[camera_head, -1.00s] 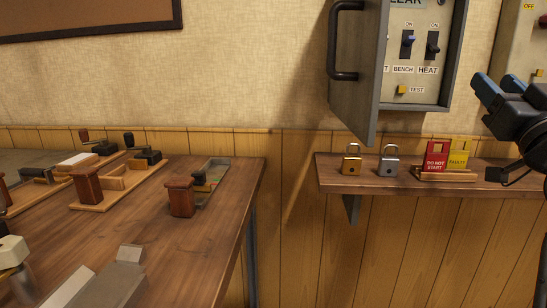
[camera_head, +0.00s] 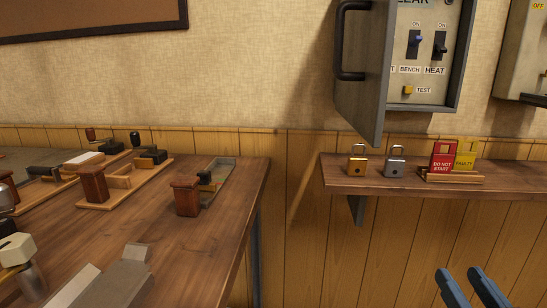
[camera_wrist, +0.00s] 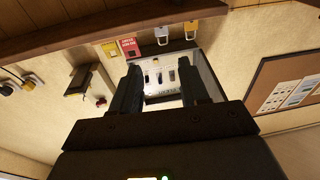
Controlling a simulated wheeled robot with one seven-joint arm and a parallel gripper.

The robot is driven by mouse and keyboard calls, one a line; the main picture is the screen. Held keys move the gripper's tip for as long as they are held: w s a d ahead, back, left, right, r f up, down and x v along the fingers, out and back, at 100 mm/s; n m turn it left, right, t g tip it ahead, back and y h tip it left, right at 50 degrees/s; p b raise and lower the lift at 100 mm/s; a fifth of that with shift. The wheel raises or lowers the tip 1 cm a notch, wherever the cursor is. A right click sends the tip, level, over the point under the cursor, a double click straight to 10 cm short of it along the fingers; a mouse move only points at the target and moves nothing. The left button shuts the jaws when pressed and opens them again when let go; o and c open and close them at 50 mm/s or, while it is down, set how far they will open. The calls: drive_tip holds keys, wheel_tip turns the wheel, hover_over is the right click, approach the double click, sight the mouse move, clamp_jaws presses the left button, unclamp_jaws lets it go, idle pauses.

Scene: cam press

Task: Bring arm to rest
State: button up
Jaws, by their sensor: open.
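My gripper (camera_head: 470,288) is at the lower right of the head view, below the wall shelf (camera_head: 348,187). Its two blue-grey fingers are apart with nothing between them. In the wrist view my gripper (camera_wrist: 161,92) also shows open, with the open switch box behind its fingers. That view is turned, with the shelf along the top.
A switch box (camera_head: 423,70) hangs on the wall, its door (camera_head: 362,75) open. A brass padlock (camera_head: 357,167), a steel padlock (camera_head: 394,168), a red tag (camera_head: 442,158) and a yellow tag (camera_head: 465,155) stand on the shelf. A workbench (camera_head: 205,245) with several tools fills the left.

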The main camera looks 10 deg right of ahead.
drive_tip(key=s+a+f+n+g+y, duration=0.1)
drive_tip(key=s+a+f, duration=0.25)
drive_tip(key=s, duration=0.55)
drive_tip(key=s+a+f+g+y, duration=0.2)
drive_tip(key=s+a+f, duration=0.15)
drive_tip(key=s, duration=0.65)
drive_tip(key=s+a+f+n+g+y, duration=0.1)
drive_tip(key=s+a+f, duration=0.1)
drive_tip(key=s+a, duration=0.5)
wheel_tip(320, 180, up, 12)
drive_tip(key=s+d+p, duration=0.2)
drive_tip(key=p, duration=1)
drive_tip(key=shift+s+d+r+p, duration=0.2)
drive_tip(key=shift+s+p, duration=0.1)
drive_tip(key=shift+s, duration=0.05)
drive_tip(key=shift+c, duration=0.3)
